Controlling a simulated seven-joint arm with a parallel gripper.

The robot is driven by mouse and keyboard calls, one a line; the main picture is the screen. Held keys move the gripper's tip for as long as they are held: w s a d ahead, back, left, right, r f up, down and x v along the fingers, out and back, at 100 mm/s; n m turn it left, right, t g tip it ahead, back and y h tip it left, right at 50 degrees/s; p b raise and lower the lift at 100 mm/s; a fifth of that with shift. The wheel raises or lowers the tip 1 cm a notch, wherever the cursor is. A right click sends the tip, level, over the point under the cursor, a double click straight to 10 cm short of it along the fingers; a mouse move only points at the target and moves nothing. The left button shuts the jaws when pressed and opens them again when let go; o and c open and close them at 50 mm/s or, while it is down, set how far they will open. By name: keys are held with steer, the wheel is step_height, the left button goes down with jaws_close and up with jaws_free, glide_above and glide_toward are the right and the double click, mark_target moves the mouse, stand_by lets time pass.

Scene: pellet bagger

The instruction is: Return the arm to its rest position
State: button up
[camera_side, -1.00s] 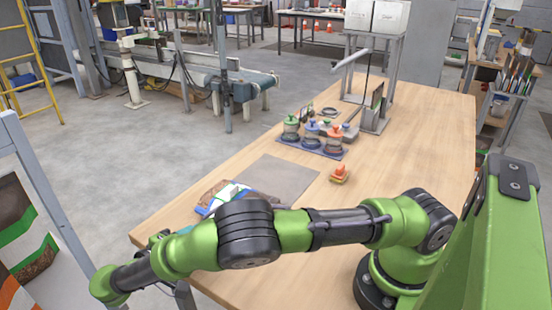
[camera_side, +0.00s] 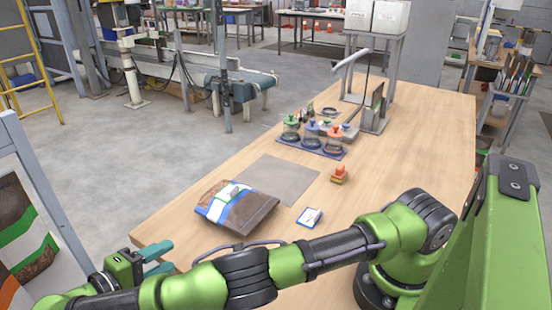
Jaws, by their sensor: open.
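My gripper (camera_side: 158,260) is at the lower left, over the near left corner of the table. Its two teal fingers are apart with nothing between them. My green and dark grey arm stretches across the bottom of the picture, low over the front of the table. A brown, white and blue bag (camera_side: 236,207) lies flat on the table, up and to the right of my gripper and clear of it. A small green and white patch shows on top of the bag.
The wooden table (camera_side: 405,140) holds a grey mat (camera_side: 277,179), an orange-handled stamp (camera_side: 339,174), a small blue-edged pad (camera_side: 309,217) and several coloured-topped items on a dark tray (camera_side: 310,145). A metal stand (camera_side: 374,112) is farther back. A conveyor (camera_side: 250,84) stands beyond the table.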

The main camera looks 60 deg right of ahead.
steer(key=d+r+n+g+y, duration=0.15)
steer(key=d+r+y, duration=0.25)
steer(key=d+y, duration=0.7)
steer(key=s+d+r+m+t+y, duration=0.2)
steer(key=s+d+r+m+t, duration=0.1)
steer(key=s+r, duration=0.4)
steer(key=s+d+r+m+t+y, duration=0.3)
steer(key=s+d+r+t, duration=0.3)
steer(key=s, duration=0.5)
steer(key=shift+d+r+y, duration=0.25)
steer(key=shift+r+y, duration=0.05)
steer(key=shift+r, duration=0.6)
steer(key=shift+s+t, duration=0.1)
steer(key=shift+t, duration=0.15)
